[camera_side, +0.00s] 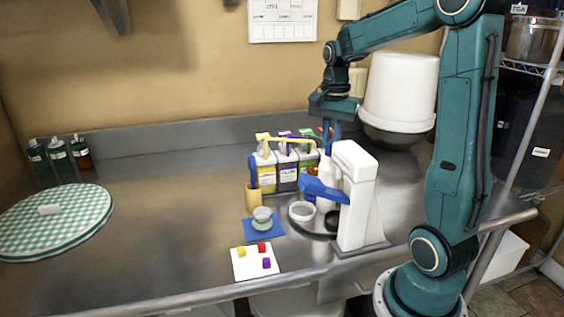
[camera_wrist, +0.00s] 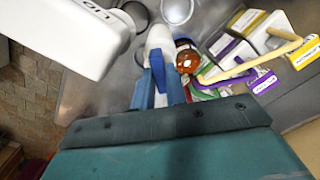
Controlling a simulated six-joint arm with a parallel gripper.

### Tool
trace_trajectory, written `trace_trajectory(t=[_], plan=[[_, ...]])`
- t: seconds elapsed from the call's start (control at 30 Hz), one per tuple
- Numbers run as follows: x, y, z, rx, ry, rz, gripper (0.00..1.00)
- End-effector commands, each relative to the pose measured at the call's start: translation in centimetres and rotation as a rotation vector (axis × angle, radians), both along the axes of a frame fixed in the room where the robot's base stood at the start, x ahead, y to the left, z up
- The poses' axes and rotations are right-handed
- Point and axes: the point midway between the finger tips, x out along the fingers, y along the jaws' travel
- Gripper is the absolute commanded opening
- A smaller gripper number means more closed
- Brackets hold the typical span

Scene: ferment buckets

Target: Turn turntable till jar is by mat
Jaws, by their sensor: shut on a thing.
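A dark round turntable (camera_side: 308,229) shows in part beside the white machine. A white dish (camera_side: 302,211) and a white bottle-like thing (camera_side: 326,196) stand at it. An amber jar (camera_side: 312,184) is behind them, partly hidden; it also shows in the wrist view (camera_wrist: 187,61), right of my fingers. A blue mat (camera_side: 279,232) with a small bowl on it lies left of the turntable. My gripper (camera_side: 327,147) points down above the turntable. In the wrist view my gripper (camera_wrist: 160,76) is shut on the white thing with a blue part (camera_wrist: 157,67); exact contact is unclear.
A white machine (camera_side: 357,205) with a blue lever stands close on the right. Boxes (camera_side: 287,170) with yellow, purple and green parts stand behind. A white board (camera_side: 242,265) with coloured cubes lies in front. The counter's left middle is clear.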

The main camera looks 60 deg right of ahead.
Motion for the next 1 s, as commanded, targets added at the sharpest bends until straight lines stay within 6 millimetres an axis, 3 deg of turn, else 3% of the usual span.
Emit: trace_trajectory(t=[1.0], plan=[[0.02, -0.04, 0.09, -0.002, -0.001, 0.49, 0.0]])
